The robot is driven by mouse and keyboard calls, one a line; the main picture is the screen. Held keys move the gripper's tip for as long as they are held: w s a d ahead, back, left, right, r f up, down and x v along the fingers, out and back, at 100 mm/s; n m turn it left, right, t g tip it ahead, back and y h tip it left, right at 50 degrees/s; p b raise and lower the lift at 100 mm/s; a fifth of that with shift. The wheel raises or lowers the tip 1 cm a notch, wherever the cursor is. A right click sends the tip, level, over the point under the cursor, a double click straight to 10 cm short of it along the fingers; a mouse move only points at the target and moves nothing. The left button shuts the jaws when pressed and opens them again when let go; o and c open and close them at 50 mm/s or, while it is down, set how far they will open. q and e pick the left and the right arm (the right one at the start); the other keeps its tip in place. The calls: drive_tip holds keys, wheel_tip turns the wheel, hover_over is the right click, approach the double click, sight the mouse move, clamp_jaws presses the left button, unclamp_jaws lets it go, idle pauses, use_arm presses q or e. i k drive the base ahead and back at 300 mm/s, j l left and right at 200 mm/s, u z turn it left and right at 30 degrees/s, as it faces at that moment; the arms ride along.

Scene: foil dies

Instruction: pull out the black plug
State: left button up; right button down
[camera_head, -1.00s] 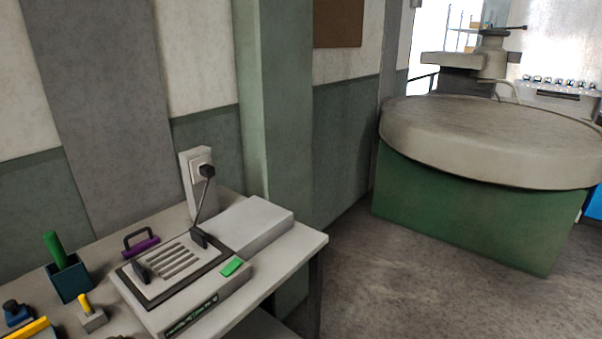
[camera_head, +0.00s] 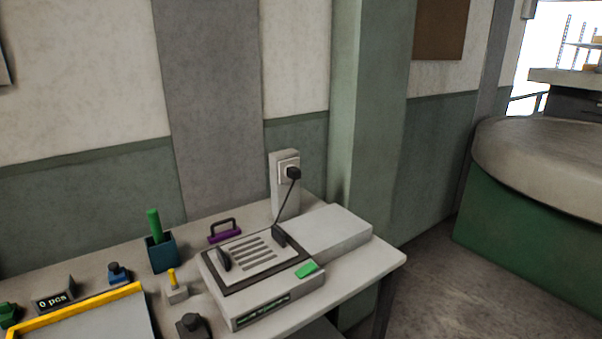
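The black plug (camera_head: 293,173) sits in the socket plate (camera_head: 284,163) on a grey upright post (camera_head: 285,202) at the back of the workbench. A dark cord runs from the plug down to the grey machine (camera_head: 262,274) with a slotted top. Neither of my grippers shows in the head view, so I cannot see their state.
A white box (camera_head: 327,232) lies right of the machine, near the bench's right end. A purple-handled tool (camera_head: 224,231), a teal holder (camera_head: 161,254) with a green handle and a yellow-edged tray (camera_head: 100,314) stand left. Open floor lies beyond the bench's right end.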

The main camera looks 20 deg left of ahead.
sight(292, 172)
drive_tip(key=i+l+u, duration=0.1)
drive_tip(key=u, duration=0.6)
drive_tip(key=i+l+u, duration=0.15)
drive_tip(key=l+u, duration=0.55)
drive_tip(key=i+l+u, duration=0.15)
drive_tip(key=l, duration=0.35)
drive_tip(key=l+u, duration=0.1)
drive_tip(key=l, duration=1.95)
drive_tip(key=i+u, duration=0.05)
